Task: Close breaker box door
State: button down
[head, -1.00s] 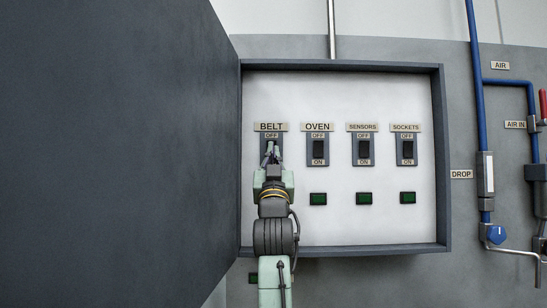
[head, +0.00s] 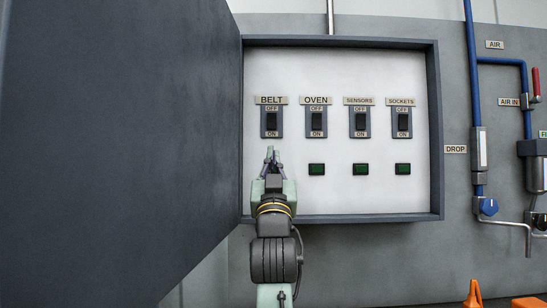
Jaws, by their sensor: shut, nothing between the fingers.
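The breaker box (head: 440,150) is mounted on the wall, with a dark grey frame and a white inner panel. Its large dark grey door (head: 110,150) stands wide open, hinged on the left side of the box and filling the left of the head view. My gripper (head: 271,153) is shut and empty, in front of the panel just below the BELT switch (head: 271,121). It appears apart from that switch. The arm hides the area under the BELT switch, where the other columns have a green light.
The OVEN (head: 316,121), SENSORS (head: 360,121) and SOCKETS (head: 404,121) switches are in a row. Blue air pipes (head: 471,60) with a blue valve knob (head: 488,206) run at right. Orange objects (head: 474,294) stand at bottom right. Wall below the box is clear.

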aim_at(119, 119)
jog(key=k+l, duration=0.45)
jog(key=l, duration=0.3)
jog(key=k+l, duration=0.25)
jog(key=l, duration=0.1)
